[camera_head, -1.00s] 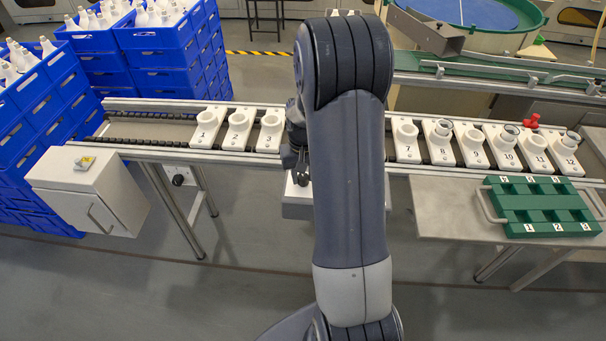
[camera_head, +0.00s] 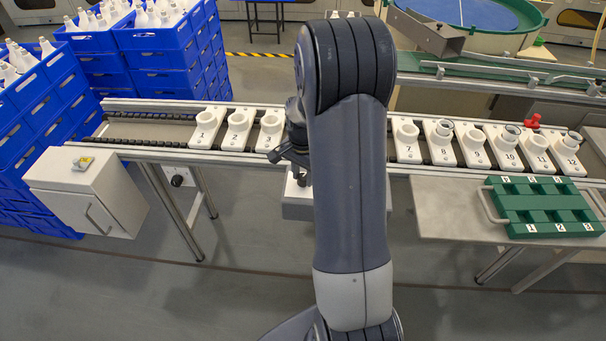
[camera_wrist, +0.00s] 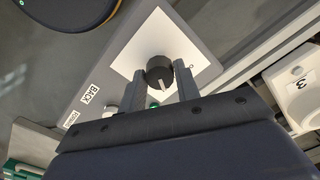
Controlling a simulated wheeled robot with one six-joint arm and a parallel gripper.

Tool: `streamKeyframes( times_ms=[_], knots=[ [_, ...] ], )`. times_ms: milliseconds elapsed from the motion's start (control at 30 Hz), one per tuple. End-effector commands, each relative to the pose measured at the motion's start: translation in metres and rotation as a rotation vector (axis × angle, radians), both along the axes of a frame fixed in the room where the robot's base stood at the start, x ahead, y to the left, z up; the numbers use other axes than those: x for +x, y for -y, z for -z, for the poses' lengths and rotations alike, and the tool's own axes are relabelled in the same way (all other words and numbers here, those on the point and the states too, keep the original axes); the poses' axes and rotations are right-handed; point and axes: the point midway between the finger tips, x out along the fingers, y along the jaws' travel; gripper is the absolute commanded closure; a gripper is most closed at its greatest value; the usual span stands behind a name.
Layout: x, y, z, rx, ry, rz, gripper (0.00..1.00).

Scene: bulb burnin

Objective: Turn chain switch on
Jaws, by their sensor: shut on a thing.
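A round black switch knob (camera_wrist: 159,72) with a light pointer mark sits on a white panel (camera_wrist: 205,62) in the wrist view. The pointer mark faces down in the picture. My gripper (camera_wrist: 160,77) has one finger on each side of the knob and is shut on it. The labels BACK (camera_wrist: 90,94) and FORWARD (camera_wrist: 71,118) are to the left of the knob. In the head view my gripper (camera_head: 288,156) shows partly beside my arm, above a pale box (camera_head: 297,208); the knob is hidden there.
A conveyor (camera_head: 170,153) carries numbered white holders (camera_head: 238,130) behind the gripper. A grey cabinet (camera_head: 88,190) stands at the left. A green tray (camera_head: 545,215) lies on a side table (camera_head: 450,210) at the right. Blue crates (camera_head: 165,60) stand at the back left.

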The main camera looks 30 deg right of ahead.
Motion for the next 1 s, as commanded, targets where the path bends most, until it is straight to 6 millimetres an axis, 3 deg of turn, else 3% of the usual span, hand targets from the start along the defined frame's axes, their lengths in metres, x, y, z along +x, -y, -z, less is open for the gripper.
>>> streamKeyframes(
  times_ms=[300,800,833,1000],
  knots=[
    [0.0001,0.0000,-0.0004,0.000,0.000,0.108,0.92],
    [0.0004,0.0000,-0.0005,-0.001,0.001,0.127,0.92],
    [0.0004,0.0000,-0.0005,-0.001,0.001,0.127,0.68],
    [0.0003,0.0001,-0.0004,0.000,0.001,0.126,0.54]
  ],
)
